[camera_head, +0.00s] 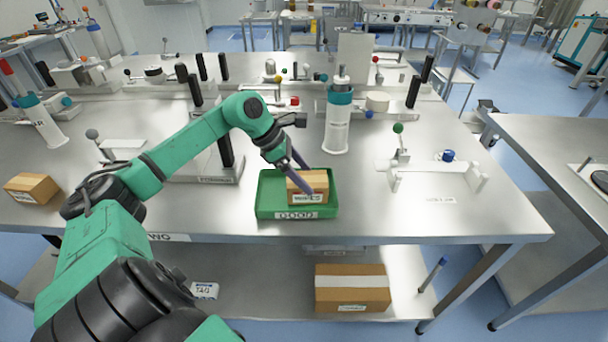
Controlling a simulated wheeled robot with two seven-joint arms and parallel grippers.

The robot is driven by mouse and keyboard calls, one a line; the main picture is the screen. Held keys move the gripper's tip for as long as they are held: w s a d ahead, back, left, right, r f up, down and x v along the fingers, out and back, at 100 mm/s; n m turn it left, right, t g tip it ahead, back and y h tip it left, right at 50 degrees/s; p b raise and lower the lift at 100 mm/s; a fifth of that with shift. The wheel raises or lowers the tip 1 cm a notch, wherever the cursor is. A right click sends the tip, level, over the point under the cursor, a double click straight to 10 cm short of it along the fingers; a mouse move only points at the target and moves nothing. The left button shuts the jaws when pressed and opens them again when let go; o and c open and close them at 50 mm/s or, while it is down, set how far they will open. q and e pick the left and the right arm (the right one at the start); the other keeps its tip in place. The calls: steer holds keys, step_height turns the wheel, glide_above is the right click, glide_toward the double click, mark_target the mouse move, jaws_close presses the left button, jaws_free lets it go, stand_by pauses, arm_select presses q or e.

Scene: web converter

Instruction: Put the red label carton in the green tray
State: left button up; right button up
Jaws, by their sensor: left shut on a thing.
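A small brown carton (318,184) with a pale label on its front is inside the green tray (262,198), towards its right side. I cannot make out red on the label. My left gripper (306,182) reaches down from the upper left and is shut on this carton, with one finger across its top and front. The carton looks roughly upright; whether it rests on the tray floor I cannot tell. The tray sits on the steel table near its front edge. My right gripper is not in view.
Another brown carton (31,187) lies at the table's left. A white bottle with a teal top (338,120) stands behind the tray. A white fixture (436,172) is to the right. A larger carton (352,288) sits on the lower shelf. The table's front right is clear.

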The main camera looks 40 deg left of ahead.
arm_select(q)
steer(key=shift+w+f, duration=0.15)
steer(key=o, duration=1.3)
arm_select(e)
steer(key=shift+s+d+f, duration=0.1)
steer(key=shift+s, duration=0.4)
arm_select(q)
steer(key=shift+r, duration=0.2)
steer(key=shift+a+r, duration=0.1)
steer(key=b+v, duration=0.3)
steer(key=v, duration=0.1)
steer(key=shift+s+a+r, duration=0.2)
steer(key=shift+s+a, duration=0.05)
steer(key=shift+s, duration=0.1)
steer(key=b+v, duration=0.1)
steer(key=v, duration=0.6)
steer(key=shift+w+d, duration=0.1)
steer(key=shift+d, duration=0.05)
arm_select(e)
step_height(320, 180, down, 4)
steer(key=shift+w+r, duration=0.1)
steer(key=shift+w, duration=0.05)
